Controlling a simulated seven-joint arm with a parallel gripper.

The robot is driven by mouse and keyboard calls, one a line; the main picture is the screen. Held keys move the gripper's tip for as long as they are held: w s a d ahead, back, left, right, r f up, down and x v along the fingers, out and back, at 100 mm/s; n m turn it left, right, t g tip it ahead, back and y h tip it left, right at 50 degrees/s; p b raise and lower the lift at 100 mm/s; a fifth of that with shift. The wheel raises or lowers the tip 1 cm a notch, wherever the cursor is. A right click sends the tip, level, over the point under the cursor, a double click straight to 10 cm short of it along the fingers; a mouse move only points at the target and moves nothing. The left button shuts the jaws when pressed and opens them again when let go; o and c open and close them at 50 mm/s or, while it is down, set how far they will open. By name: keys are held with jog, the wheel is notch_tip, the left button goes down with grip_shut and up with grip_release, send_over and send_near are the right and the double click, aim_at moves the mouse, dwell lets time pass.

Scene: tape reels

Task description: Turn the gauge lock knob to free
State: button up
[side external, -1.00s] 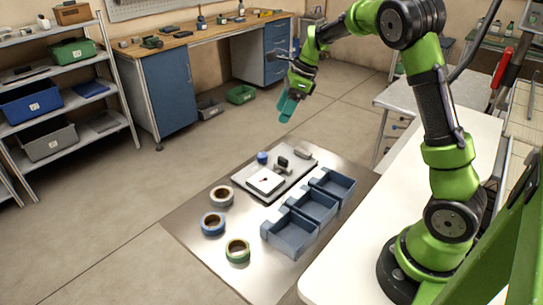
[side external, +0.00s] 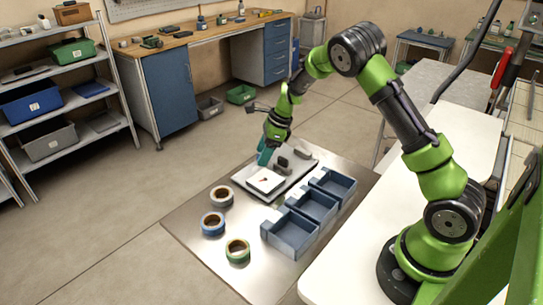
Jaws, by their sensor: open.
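The gauge is a grey base plate (side external: 252,191) with a white square dial face (side external: 265,181) bearing a small dark and red mark. A dark upright block (side external: 282,163) stands on the plate behind the dial. The small blue knob at the plate's far left is hidden now by my gripper (side external: 264,158). My gripper has teal fingers, points down and is open, with its tips at the knob's place. I cannot tell whether the fingers touch the knob or are around it. The lock's setting is too small to read.
Three tape reels, brownish-white (side external: 221,196), blue (side external: 213,223) and green-yellow (side external: 238,250), lie left of the gauge on the metal table (side external: 190,235). Blue open bins stand in a row at right, the nearest one (side external: 290,235) in front.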

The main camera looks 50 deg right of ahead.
jog(key=c, duration=1)
jog(key=shift+c, duration=0.2)
jog(key=shift+n, duration=0.4)
jog(key=n, duration=0.2)
jog(key=n+g+y, duration=0.1)
jog(key=shift+w+d+n+g, duration=0.1)
jog(key=shift+n+g, duration=0.2)
jog(key=shift+n, duration=0.1)
jog(key=n+g, duration=0.1)
jog(key=n, duration=0.3)
jog(key=shift+w+g, duration=0.15)
jog(key=shift+g, duration=0.25)
jog(key=n, duration=0.2)
jog(key=n+g, duration=0.1)
jog(key=n, duration=0.2)
jog(key=shift+w+g, duration=0.1)
jog(key=shift+g, duration=0.2)
jog(key=n, duration=0.2)
jog(key=n+g, duration=0.1)
jog(key=n, duration=0.1)
jog(key=shift+g+h, duration=0.3)
jog(key=shift+h, duration=0.1)
jog(key=shift+r+n, duration=0.1)
jog(key=shift+n, duration=0.2)
